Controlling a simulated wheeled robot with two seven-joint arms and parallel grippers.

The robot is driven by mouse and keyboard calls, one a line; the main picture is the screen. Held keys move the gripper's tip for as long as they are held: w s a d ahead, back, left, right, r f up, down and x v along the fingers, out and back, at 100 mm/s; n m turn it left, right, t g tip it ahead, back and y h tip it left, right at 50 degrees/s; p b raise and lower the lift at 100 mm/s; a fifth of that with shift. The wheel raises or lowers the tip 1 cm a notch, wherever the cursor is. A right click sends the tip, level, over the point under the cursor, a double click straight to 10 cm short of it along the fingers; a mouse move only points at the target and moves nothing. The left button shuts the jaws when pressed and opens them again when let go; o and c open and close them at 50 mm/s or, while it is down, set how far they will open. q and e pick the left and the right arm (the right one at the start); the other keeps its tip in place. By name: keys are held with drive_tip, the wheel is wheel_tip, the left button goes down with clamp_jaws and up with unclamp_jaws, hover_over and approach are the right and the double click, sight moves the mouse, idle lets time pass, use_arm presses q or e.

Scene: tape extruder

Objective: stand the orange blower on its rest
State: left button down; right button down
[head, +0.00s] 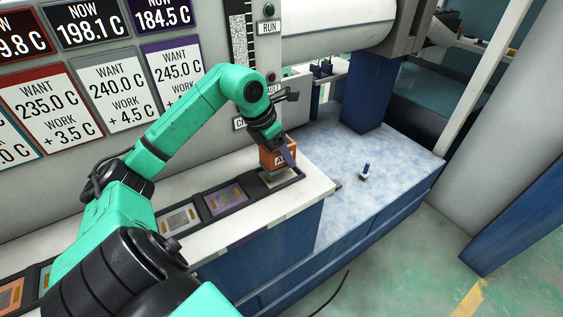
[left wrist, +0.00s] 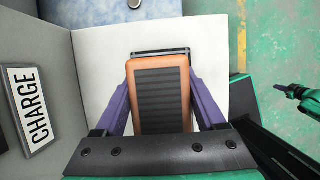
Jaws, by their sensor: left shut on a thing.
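The orange blower (head: 278,153) is a boxy orange block with a lettered face, at the right end of the white counter. My left gripper (head: 287,152) is shut on it. In the left wrist view the blower (left wrist: 160,97) shows a dark ribbed panel and sits between the two purple fingers (left wrist: 160,110). A dark-framed rest (head: 296,177) lies right below it on the counter; its frame edge also shows beyond the blower in the left wrist view (left wrist: 160,51). I cannot tell whether the blower touches the rest. Part of my right arm appears at the right of the left wrist view.
More dark-framed slots run left along the counter, one with a purple plate (head: 226,201). The wall panel with the CHARGE sign (left wrist: 28,107) stands close beside the gripper. A small blue-topped item (head: 365,170) stands on the blue bench (head: 400,180); much of that bench is clear.

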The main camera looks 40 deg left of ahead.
sight(264, 148)
use_arm(q)
wheel_tip(264, 148, down, 3)
drive_tip(key=shift+s+r, duration=0.1)
drive_tip(key=shift+f, duration=0.35)
unclamp_jaws()
drive_tip(key=shift+r, duration=0.2)
drive_tip(key=shift+s+a+r, duration=0.1)
drive_tip(key=shift+r, duration=0.2)
drive_tip(key=b+v, duration=0.1)
drive_tip(key=v, duration=1)
drive_tip(key=shift+r+b, duration=0.15)
drive_tip(key=shift+b, duration=0.2)
